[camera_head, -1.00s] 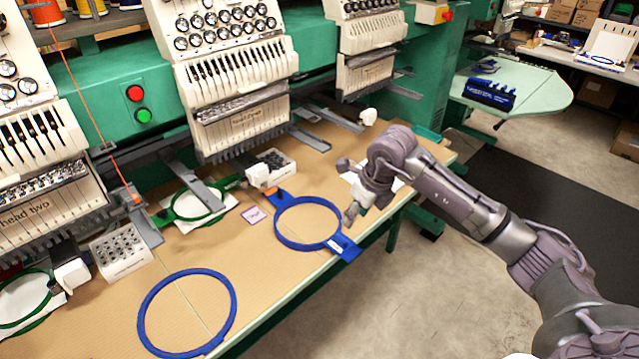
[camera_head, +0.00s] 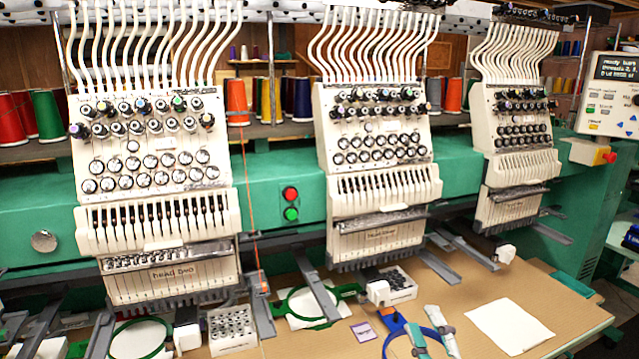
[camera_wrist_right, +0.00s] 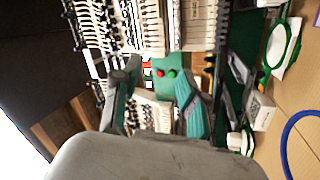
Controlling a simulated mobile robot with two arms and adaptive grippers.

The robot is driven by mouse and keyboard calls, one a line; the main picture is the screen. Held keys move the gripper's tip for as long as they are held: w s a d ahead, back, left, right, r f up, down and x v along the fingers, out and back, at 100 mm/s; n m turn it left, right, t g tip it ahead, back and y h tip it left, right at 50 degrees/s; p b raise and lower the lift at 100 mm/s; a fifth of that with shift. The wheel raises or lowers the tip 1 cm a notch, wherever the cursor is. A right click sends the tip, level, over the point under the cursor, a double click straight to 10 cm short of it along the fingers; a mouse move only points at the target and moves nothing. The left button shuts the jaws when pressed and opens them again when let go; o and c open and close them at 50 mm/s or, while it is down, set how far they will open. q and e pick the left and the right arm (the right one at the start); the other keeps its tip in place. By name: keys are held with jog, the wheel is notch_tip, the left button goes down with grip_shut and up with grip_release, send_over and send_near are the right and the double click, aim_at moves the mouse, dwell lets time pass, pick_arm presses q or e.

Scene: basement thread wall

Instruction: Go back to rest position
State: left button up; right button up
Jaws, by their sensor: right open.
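My right gripper (camera_head: 424,325) shows at the bottom edge of the head view, its two fingers pointing up and apart with nothing between them. It overlaps part of a blue hoop (camera_head: 392,322) on the table; in the picture it is in front of the hoop, and the hoop's lower part is cut off. In the right wrist view the open gripper (camera_wrist_right: 155,95) faces the embroidery machine, with the blue hoop (camera_wrist_right: 286,140) off at the right edge. My left gripper is not in view.
The tan table (camera_head: 460,300) runs below the green machine with several heads. A white sheet (camera_head: 508,325) lies to the right of my gripper. Green hoops (camera_head: 306,308) sit under the heads. A white bobbin box (camera_head: 232,330) and a small card (camera_head: 363,332) lie nearby.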

jog(key=s+d+f+m+g+h, duration=0.4)
jog(key=f+m, duration=0.2)
jog(key=f, duration=0.2)
jog(key=s+d+f+m+g+h, duration=0.3)
jog(key=s+f+m+g, duration=0.15)
jog(key=f, duration=0.25)
jog(key=s+a+f+m+g+y, duration=0.1)
jog(key=s+a+f+m+g, duration=0.1)
jog(key=s+f+g, duration=0.5)
jog(key=s+a+f+m+g+y, duration=0.15)
jog(key=s+f, duration=0.35)
jog(key=s, duration=0.5)
notch_tip(320, 180, down, 26)
jog(key=s+f+g, duration=0.1)
jog(key=s+g, duration=0.1)
jog(key=s+d+f, duration=0.2)
jog(key=s+f, duration=1.2)
jog(key=s, duration=0.2)
jog(key=shift+d+n+g, duration=0.25)
jog(key=shift+n+g, duration=0.05)
jog(key=shift+g, duration=0.1)
